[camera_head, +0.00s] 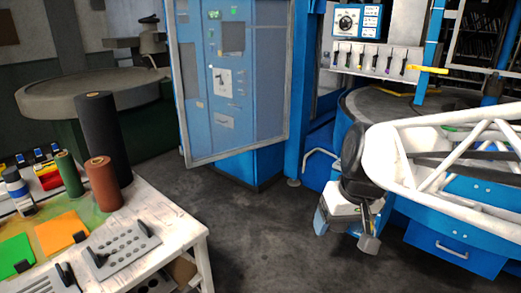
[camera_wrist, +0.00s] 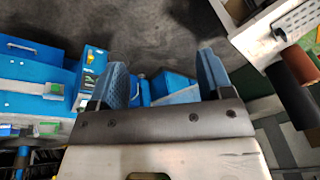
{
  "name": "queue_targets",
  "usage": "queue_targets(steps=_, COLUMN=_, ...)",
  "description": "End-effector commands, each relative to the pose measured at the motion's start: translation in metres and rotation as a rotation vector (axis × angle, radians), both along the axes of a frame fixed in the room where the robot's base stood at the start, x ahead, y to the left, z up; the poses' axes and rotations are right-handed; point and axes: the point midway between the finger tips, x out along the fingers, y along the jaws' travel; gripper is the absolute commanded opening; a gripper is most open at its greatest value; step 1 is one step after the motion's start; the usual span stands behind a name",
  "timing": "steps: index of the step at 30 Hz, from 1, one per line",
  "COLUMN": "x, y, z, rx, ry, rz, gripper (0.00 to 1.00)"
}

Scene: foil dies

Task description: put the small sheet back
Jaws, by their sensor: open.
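A flat orange sheet (camera_head: 62,232) and a flat green sheet (camera_head: 15,254) lie side by side on the white worktable (camera_head: 176,226), at the lower left of the head view. A small black piece touches each sheet. I cannot tell which one is the small sheet. My gripper (camera_wrist: 163,72) is open, with two blue-padded fingers spread apart and nothing seen between them. In the head view it hangs over the floor at right of centre, well away from the table.
A grey perforated plate (camera_head: 122,248) with black handles lies near the table's front edge. Black (camera_head: 100,135), green (camera_head: 68,172) and red-brown (camera_head: 103,183) rolls stand behind. A blue machine with a mesh door (camera_head: 230,75) stands at the back. Floor between table and gripper is clear.

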Motion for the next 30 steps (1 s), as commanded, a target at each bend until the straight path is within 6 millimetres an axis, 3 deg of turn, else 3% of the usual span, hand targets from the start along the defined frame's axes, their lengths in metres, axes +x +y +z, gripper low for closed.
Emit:
queue_targets(steps=3, x=-0.034, y=0.006, z=-0.007, rx=-0.047, ry=-0.003, rz=-0.031, gripper=0.73)
queue_targets(steps=10, x=-0.073, y=0.009, z=-0.019, rx=-0.107, ry=-0.014, rz=-0.084, gripper=0.73)
queue_targets(steps=15, x=-0.083, y=0.009, z=-0.023, rx=-0.123, ry=-0.017, rz=-0.100, gripper=0.73)
queue_targets(steps=30, x=-0.083, y=0.008, z=-0.023, rx=-0.123, ry=-0.017, rz=-0.101, gripper=0.73)
